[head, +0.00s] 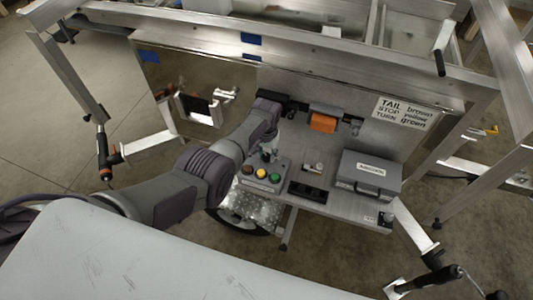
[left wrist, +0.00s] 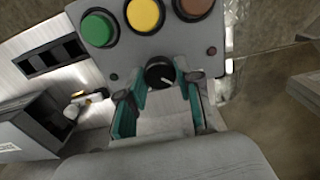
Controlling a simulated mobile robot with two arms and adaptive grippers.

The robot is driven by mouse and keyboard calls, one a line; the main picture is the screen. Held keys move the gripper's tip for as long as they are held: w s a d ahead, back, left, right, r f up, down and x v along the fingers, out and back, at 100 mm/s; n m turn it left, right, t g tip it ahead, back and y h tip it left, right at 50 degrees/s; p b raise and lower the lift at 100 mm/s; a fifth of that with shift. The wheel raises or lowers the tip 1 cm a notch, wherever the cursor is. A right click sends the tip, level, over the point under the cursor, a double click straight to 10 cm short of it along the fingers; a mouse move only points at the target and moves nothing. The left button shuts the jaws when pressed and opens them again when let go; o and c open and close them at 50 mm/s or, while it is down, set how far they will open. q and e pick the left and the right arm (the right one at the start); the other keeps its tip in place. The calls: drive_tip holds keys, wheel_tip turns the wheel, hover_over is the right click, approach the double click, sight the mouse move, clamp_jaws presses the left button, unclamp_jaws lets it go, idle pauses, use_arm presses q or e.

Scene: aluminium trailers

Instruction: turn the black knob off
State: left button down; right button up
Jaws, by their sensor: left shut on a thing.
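The black knob (left wrist: 158,72) is round with a white pointer mark, on a grey control box (left wrist: 124,62). The mark points to the lower right in the left wrist view. My left gripper (left wrist: 161,80) has its teal-lined fingers on either side of the knob, shut on it. In the head view my left gripper (head: 268,155) reaches down to the back of the control box (head: 262,187), and it mostly hides the knob there. The box also carries a green button (left wrist: 97,28), a yellow button (left wrist: 145,14) and a reddish-brown button (left wrist: 193,7). My right gripper is in neither view.
The box sits on a metal shelf with a black socket strip (head: 308,191) and a grey case (head: 369,175) to its right. Aluminium trailer frame bars (head: 300,62) surround the shelf.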

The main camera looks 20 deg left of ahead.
sight(266, 156)
use_arm(q)
drive_tip(key=c, duration=0.8)
unclamp_jaws()
drive_tip(key=shift+o, duration=0.2)
wheel_tip(266, 156, up, 12)
drive_tip(key=shift+f, duration=0.1)
